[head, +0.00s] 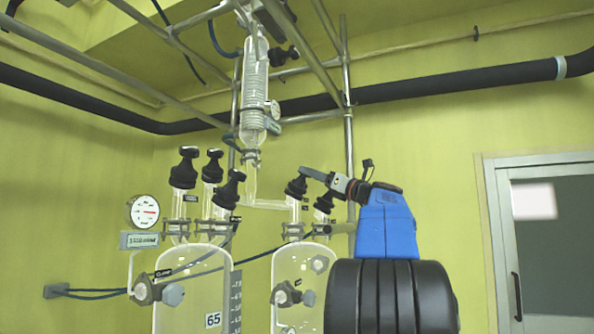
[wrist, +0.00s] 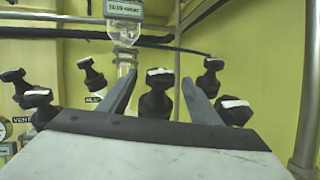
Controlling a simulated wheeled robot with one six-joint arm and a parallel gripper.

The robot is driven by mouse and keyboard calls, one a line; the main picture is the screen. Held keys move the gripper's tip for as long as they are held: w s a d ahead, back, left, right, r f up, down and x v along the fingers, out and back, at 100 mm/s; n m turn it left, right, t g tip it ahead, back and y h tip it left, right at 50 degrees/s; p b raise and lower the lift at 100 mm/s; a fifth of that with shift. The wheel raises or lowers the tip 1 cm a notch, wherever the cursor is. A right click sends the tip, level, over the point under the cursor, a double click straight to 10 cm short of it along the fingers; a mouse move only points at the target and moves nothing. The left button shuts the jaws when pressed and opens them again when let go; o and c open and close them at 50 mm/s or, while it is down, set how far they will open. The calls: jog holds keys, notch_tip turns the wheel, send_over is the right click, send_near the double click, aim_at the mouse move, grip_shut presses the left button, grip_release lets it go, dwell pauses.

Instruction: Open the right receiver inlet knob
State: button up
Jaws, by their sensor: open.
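In the head view, the right glass receiver (head: 305,262) carries two black knobs on its top: a left one (head: 297,184) and a lower right one (head: 323,204). I cannot read which one is marked as the inlet. My gripper (head: 306,172) reaches in from the right, with its fingertips at the left knob's head. In the wrist view, my gripper (wrist: 160,77) is open, with one finger on each side of a black knob with a white top (wrist: 158,92). I see gaps beside that knob, and it stands upright. Its lower stem is hidden by my gripper body.
The left glass vessel (head: 192,285) carries several black knobs. A glass condenser (head: 253,100) hangs above on a metal frame (head: 347,130). In the wrist view, other knobs stand close by, on the left (wrist: 91,73) and right (wrist: 211,76). A pressure gauge (head: 143,211) is at left.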

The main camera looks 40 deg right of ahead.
jog(key=x, duration=0.8)
jog(key=c, duration=1.1)
